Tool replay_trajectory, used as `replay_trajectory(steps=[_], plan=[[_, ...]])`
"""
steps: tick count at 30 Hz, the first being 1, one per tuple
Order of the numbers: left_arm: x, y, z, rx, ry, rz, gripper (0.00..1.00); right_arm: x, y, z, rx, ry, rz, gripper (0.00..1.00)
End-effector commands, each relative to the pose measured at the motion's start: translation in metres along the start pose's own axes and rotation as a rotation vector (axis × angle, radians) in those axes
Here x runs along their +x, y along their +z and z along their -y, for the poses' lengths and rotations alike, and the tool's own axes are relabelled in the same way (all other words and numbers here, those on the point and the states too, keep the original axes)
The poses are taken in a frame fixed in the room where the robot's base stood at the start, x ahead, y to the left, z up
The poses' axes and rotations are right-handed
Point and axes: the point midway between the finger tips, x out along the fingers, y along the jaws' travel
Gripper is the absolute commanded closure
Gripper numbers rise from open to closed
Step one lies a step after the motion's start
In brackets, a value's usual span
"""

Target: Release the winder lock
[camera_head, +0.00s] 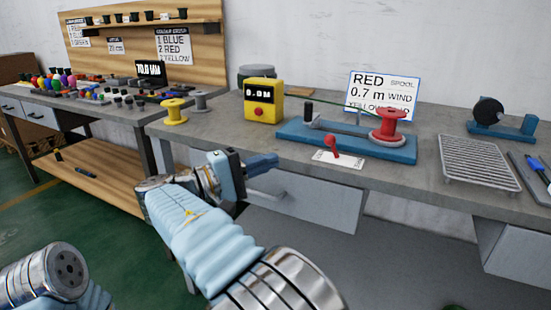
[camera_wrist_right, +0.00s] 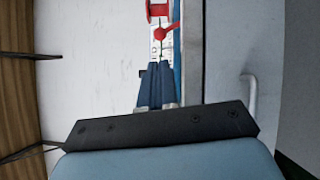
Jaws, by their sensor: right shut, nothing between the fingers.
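The winder is a long blue base (camera_head: 375,148) on the grey bench, with a red spool (camera_head: 388,124) on its right part and a dark post at its left end. A red lever with a round knob (camera_head: 332,142), which looks like the lock, stands at the base's front edge, above a white label. In the right wrist view the red knob (camera_wrist_right: 166,32) shows just beyond the fingertips. My right gripper (camera_head: 275,160) is shut and empty, left of the lever and apart from it, near the bench's front edge. My left gripper is out of view.
A yellow meter box (camera_head: 262,100) and a yellow spool (camera_head: 174,111) stand left of the winder. A wire rack (camera_head: 478,163) lies to its right. A sign (camera_head: 383,95) stands behind. Drawers hang below the bench edge.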

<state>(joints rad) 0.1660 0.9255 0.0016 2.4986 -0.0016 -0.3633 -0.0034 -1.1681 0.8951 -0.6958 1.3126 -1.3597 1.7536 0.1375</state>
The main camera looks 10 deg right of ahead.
Motion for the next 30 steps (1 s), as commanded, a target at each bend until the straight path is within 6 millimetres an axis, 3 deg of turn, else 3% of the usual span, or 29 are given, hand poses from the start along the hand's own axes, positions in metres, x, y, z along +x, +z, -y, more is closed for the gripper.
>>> replay_trajectory(steps=[9,15,21,30], plan=[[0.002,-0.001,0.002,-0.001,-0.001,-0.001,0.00,0.069,0.001,0.001,0.000,-0.002,0.003,1.00],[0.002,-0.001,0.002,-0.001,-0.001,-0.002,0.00,0.102,0.001,0.001,-0.001,-0.002,0.002,1.00],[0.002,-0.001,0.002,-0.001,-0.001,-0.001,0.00,0.117,0.001,0.000,0.000,-0.001,0.001,1.00],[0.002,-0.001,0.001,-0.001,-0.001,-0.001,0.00,0.119,0.001,0.000,0.000,-0.001,0.001,1.00]])
